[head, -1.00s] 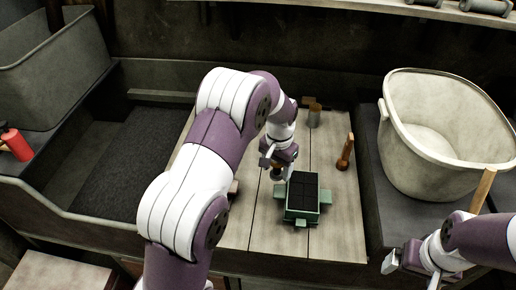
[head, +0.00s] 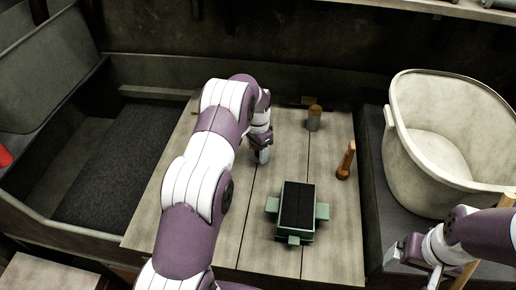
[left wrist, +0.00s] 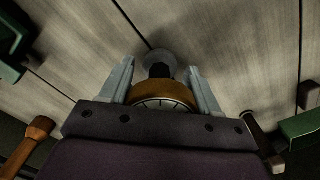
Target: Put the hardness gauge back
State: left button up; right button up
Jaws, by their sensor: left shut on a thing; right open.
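The hardness gauge (left wrist: 165,103) shows in the left wrist view as a brass-coloured round body with a white dial edge and a dark stem. My left gripper (left wrist: 162,85) is shut on it, one grey finger on each side. In the head view, my left gripper (head: 262,156) is over the left back part of the wooden board (head: 255,215), and the gauge is mostly hidden there. The stem points toward the boards; I cannot tell whether it touches them. My right gripper (head: 412,256) is open and empty at the lower right.
A large pale tub (head: 405,150) is at right, a sand bin (head: 120,165) at left. The board's left front is bare.

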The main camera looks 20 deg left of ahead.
pick_arm(q)
jog(key=shift+f, duration=0.4)
pick_arm(e)
jog(key=shift+s+a+r, duration=0.1)
jog(key=shift+r, duration=0.1)
pick_arm(q)
jog(key=shift+f, duration=0.1)
jog(key=o, duration=1.3)
